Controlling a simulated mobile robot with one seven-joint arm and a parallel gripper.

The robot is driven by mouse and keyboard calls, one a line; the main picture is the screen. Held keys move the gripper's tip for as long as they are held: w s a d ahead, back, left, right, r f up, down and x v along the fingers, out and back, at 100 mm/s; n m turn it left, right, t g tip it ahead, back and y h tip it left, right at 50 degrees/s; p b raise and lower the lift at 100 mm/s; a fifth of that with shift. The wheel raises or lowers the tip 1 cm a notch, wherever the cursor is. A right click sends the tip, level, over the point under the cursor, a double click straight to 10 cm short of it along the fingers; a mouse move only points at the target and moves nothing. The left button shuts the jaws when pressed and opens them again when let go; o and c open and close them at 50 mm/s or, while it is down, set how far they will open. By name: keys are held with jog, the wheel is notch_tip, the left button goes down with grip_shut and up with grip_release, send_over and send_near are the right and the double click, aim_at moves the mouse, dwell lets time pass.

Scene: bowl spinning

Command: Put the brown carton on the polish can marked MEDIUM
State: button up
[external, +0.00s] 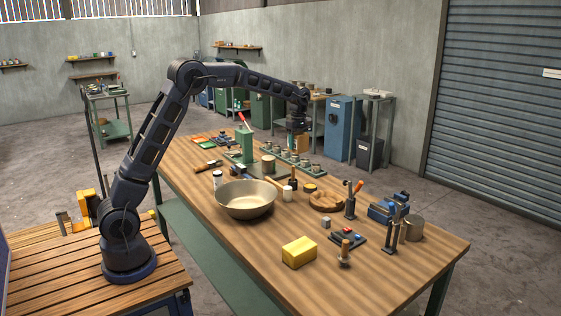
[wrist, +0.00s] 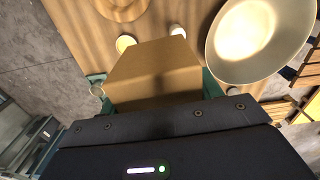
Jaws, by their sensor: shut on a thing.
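My gripper (external: 297,128) is shut on the brown carton (external: 299,143) and holds it over the far side of the workbench, near a row of cans. In the wrist view the carton (wrist: 155,72) fills the space between the green fingers of my gripper (wrist: 155,90). Several small polish cans (external: 293,160) stand in a row on a green strip at the bench's far edge. Their labels are too small to read, so I cannot tell which is marked MEDIUM. The carton stands above the bench and partly hides what is behind it.
A large beige bowl (external: 246,198) sits mid-bench; it also shows in the wrist view (wrist: 285,45). A green press (external: 244,142) with a red-tipped lever stands left of the cans. A yellow block (external: 299,252) lies near the front. A blue vise (external: 386,208) is at the right.

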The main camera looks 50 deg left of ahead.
jog(key=w+a+r, duration=0.1)
jog(key=w+a, duration=0.1)
jog(key=a, duration=0.5)
jog(key=w+a+r, duration=0.2)
jog(key=w+a, duration=0.1)
jog(key=a, duration=0.5)
jog(key=r, duration=0.2)
send_over(269, 157)
jog(key=shift+m, duration=0.4)
jog(key=f, duration=1.9)
jog(key=shift+s+f, duration=0.2)
jog(key=shift+f, duration=0.05)
jog(key=shift+f, duration=0.15)
jog(key=o, duration=1.1)
notch_tip(269, 157, up, 12)
jog(key=shift+r, duration=0.25)
